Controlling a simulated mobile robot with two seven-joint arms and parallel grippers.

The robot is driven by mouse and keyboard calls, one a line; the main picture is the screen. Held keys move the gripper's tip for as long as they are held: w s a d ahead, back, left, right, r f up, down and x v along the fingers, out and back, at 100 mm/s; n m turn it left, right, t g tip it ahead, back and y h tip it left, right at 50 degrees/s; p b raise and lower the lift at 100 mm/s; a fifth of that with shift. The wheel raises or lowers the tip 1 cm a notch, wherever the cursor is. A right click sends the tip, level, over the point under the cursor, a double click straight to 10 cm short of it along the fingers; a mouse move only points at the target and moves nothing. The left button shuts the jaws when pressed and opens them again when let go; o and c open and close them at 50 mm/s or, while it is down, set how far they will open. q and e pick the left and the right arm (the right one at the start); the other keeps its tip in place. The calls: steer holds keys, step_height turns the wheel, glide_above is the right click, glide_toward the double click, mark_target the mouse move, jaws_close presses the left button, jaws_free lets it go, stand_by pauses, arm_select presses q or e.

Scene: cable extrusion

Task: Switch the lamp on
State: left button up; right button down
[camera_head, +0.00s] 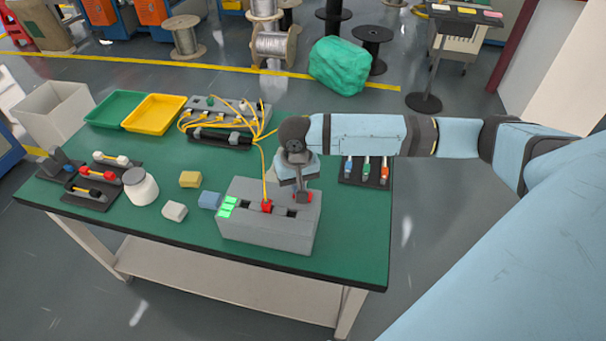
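A grey box (262,238) stands at the front of the green table. Bright green squares (226,207) show on its top left; I cannot tell if they are the lamp. A red plug (266,206) with a yellow cable (264,172) stands upright in a dark slot on the box. My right gripper (303,198) points down at the right end of the box top, beside a small red part (308,197). It partly hides that part; contact and finger opening are unclear. My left gripper is not in view.
A white round jar (141,188), small blocks (190,179) and racks with coloured pieces (89,190) lie left of the box. Green (114,108) and yellow (154,113) trays and a cabled grey unit (212,116) stand behind. A rack of coloured tools (366,172) is at the right.

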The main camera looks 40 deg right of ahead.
steer(key=shift+f, duration=0.5)
stand_by(0.3)
step_height(320, 180, up, 2)
steer(key=p, duration=0.3)
steer(key=shift+r, duration=0.25)
steer(key=shift+r+p, duration=0.75)
steer(key=shift+p, duration=0.4)
step_height(320, 180, up, 3)
steer(key=p, duration=0.4)
